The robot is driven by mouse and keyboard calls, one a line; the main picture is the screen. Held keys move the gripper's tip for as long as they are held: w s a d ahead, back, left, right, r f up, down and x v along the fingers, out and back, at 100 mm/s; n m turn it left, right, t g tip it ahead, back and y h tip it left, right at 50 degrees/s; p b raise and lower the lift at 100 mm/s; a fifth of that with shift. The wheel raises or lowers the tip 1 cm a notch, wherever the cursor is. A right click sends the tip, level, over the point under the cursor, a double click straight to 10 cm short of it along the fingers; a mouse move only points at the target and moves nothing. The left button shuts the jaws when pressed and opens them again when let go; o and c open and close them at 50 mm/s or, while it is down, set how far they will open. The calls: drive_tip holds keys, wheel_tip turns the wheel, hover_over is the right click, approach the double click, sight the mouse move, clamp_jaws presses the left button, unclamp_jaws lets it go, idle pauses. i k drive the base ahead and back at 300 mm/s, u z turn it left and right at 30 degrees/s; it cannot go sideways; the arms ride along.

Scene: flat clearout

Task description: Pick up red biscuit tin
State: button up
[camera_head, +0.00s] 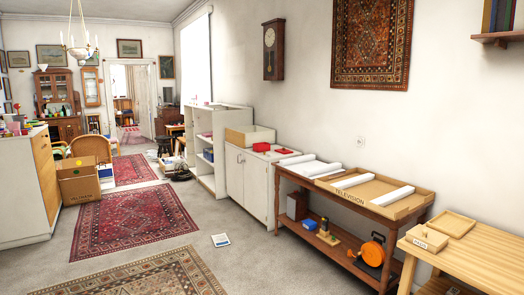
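A small red box-like thing (262,147), possibly the red biscuit tin, sits on top of the white cabinet (244,180) by the right wall, near the middle of the view. A flatter red item (284,151) lies just right of it on the same top. At this size I cannot tell for sure which of the two is the tin. My gripper is not in view.
A cream box (250,135) stands behind the red things. A white-blue item (220,240) lies on the floor. Rugs (132,218) and grey floor leave open room left of the cabinet.

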sight(264, 146)
drive_tip(key=u, duration=0.35)
drive_tip(key=i, duration=5)
